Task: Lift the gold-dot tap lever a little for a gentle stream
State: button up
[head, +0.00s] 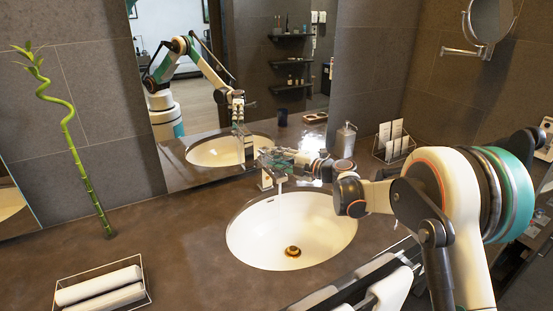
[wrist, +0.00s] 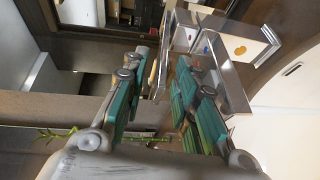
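The tap (head: 267,180) stands at the back rim of the white oval basin (head: 290,236), partly hidden by my gripper (head: 272,158). In the wrist view the metal tap (wrist: 228,75) is at upper right, with a gold dot (wrist: 240,51) on its pale face. A thin metal bar, seemingly the lever (wrist: 163,50), runs near the fingertips. My gripper (wrist: 161,64) has its teal-padded fingers apart, with the bar's end at the gap between them. I cannot tell whether they touch it.
A soap dispenser (head: 346,141) and a card rack (head: 394,145) stand right of the tap. The mirror (head: 240,70) rises close behind. A bamboo stalk (head: 85,175) and a wire tray of rolled towels (head: 103,281) are at left. The counter between is clear.

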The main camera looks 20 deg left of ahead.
jog(key=v, duration=1.1)
jog(key=shift+d, duration=0.3)
jog(key=shift+r, duration=0.1)
jog(key=w+d+r+m+t+h, duration=0.1)
jog(key=d+r+m+t+h, duration=0.5)
jog(key=d+r+m+t, duration=1)
jog(key=s+d+r+m+g+h, duration=0.35)
jog(key=d+r+h, duration=0.3)
jog(key=d, duration=0.65)
jog(key=s+d+f+m+g+h, duration=0.2)
jog(key=s+d+f+m, duration=0.15)
jog(key=s+d, duration=0.3)
jog(key=s+d+f+m+g+h, duration=0.25)
jog(key=s+d+m, duration=0.25)
jog(key=s, duration=0.3)
jog(key=s+f+m+g, duration=0.2)
jog(key=s+f+g, duration=0.1)
jog(key=s+f, duration=0.4)
jog(key=s+a+f+m+g+y, duration=0.1)
jog(key=s+f+g, duration=0.2)
jog(key=s+f, duration=0.5)
jog(key=s, duration=0.6)
jog(key=shift+m, duration=0.4)
